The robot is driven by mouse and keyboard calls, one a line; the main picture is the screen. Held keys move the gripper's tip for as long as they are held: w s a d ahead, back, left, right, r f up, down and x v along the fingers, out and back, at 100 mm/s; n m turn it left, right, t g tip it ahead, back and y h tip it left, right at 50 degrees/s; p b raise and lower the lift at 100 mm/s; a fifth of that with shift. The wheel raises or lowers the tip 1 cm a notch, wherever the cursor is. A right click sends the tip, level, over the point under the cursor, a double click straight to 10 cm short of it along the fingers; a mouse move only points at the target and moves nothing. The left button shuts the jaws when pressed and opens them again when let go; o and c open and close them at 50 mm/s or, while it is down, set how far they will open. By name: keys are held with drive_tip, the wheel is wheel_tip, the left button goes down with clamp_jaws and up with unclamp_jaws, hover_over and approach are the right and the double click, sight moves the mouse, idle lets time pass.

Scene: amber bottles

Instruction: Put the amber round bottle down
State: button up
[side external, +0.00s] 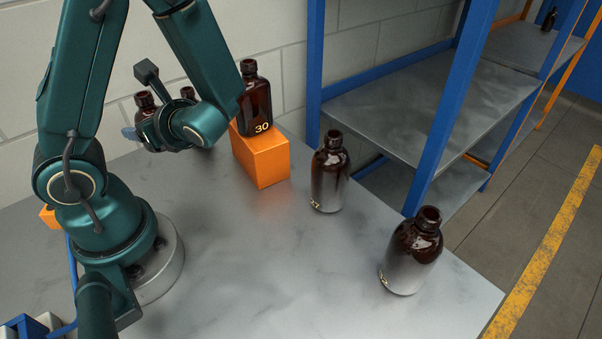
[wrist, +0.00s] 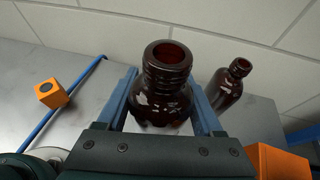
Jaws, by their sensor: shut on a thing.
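My gripper (wrist: 162,88) is shut on an amber round bottle (wrist: 163,104), one blue finger on each side of it. The bottle is dark brown glass with an open, ridged neck and looks upright. My gripper (side external: 136,132) is partly hidden there by the arm. The bottle's base is hidden, so I cannot tell whether it touches the grey table (side external: 250,265).
Another amber bottle (wrist: 229,83) stands close behind, to the right. Bottle 30 (side external: 255,102) stands on an orange block (side external: 262,160). Two more bottles stand at the right, one midway (side external: 330,172) and one near the edge (side external: 413,250). A blue-framed shelf (side external: 425,95) and the wall border the table.

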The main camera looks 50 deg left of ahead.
sight(168, 177)
drive_tip(key=shift+f, duration=4.8)
drive_tip(key=o, duration=1.4)
drive_tip(key=shift+f, duration=0.1)
